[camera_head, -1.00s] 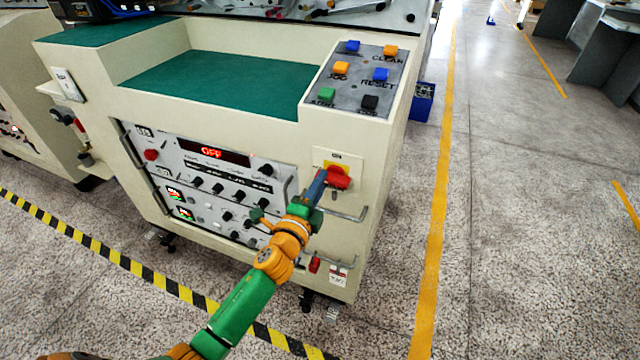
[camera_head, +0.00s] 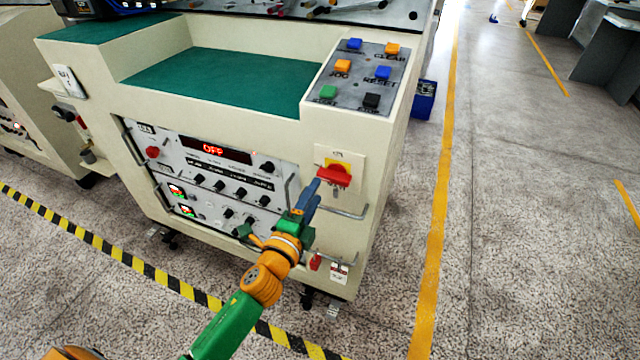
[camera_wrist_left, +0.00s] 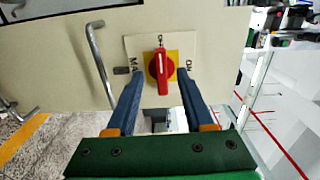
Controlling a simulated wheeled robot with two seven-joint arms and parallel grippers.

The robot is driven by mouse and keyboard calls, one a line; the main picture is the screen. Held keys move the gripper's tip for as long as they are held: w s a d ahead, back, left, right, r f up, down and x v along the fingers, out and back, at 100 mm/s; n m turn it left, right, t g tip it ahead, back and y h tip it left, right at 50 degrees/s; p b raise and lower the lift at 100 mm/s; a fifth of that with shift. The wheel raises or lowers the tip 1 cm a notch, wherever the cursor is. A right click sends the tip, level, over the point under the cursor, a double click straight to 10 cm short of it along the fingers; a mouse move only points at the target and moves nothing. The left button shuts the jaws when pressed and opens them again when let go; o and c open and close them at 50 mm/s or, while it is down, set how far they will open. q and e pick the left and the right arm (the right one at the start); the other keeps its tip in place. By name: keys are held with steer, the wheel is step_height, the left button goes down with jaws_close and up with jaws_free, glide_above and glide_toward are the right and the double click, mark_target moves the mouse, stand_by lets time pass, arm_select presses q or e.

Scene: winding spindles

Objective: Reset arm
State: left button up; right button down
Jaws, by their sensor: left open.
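My left arm reaches up from the bottom of the head view to the cream machine cabinet (camera_head: 335,235). My left gripper (camera_head: 314,189) is open and empty, its blue fingers just short of a red rotary knob (camera_head: 334,174) on a yellow and white plate. In the left wrist view the red knob (camera_wrist_left: 161,68) shows between the two spread fingertips of the left gripper (camera_wrist_left: 159,75), apart from both. There its handle stands along the picture's vertical. My right gripper is not in view.
A metal handle (camera_head: 342,213) juts out just below the knob. The control panel (camera_head: 232,178) shows a red "OFF" display. Coloured push buttons (camera_head: 382,73) sit on the top panel. The floor right of the orange line (camera_head: 436,245) is clear.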

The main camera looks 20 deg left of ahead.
arm_select(q)
steer(key=s, duration=0.2)
steer(key=shift+s, duration=0.3)
steer(key=s+a+f+n+g+p, duration=0.1)
steer(key=s+f+n+g+p, duration=0.3)
steer(key=f, duration=0.6)
steer(key=s+f+n+g+p, duration=0.2)
steer(key=s+f+n+g, duration=0.3)
steer(key=f, duration=0.6)
steer(key=s+f+n+g+p, duration=0.1)
steer(key=s+f+n+g, duration=0.2)
steer(key=s, duration=1.1)
steer(key=s+f+n+g+p, duration=0.2)
steer(key=s+f+g, duration=0.3)
steer(key=s, duration=0.9)
step_height(320, 180, down, 3)
steer(key=shift+s+r+n+y+p, duration=0.1)
steer(key=shift+s+n+y+p, duration=0.15)
steer(key=shift+n, duration=0.65)
